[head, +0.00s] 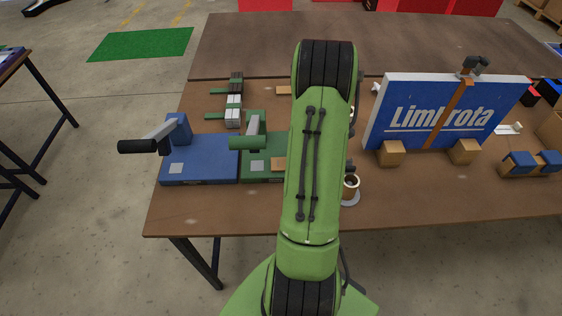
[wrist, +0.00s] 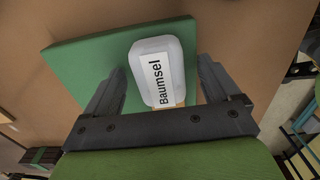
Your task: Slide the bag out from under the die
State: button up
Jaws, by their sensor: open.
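My gripper (wrist: 160,65) is open in the wrist view, its two dark fingers spread on either side of a white rounded piece labelled "Baumsel" (wrist: 158,70). This piece shows over a green plate (wrist: 75,55), with a bit of orange-tan (wrist: 180,104) at its lower edge, partly behind the gripper's crossbar. I cannot tell whether the fingers touch it. In the head view my arm hides the gripper and the labelled piece. A green base with a lever (head: 258,165) stands left of my arm. I cannot make out with certainty which part is the bag or the die.
A blue base with a black-handled lever (head: 205,162) stands left of the green one. A blue sign (head: 400,120) on tan blocks stands further right. The brown table's (head: 400,210) front strip is mostly clear.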

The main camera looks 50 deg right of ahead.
notch_tip(320, 180, up, 15)
jog(key=p, duration=0.1)
jog(key=shift+p, duration=0.4)
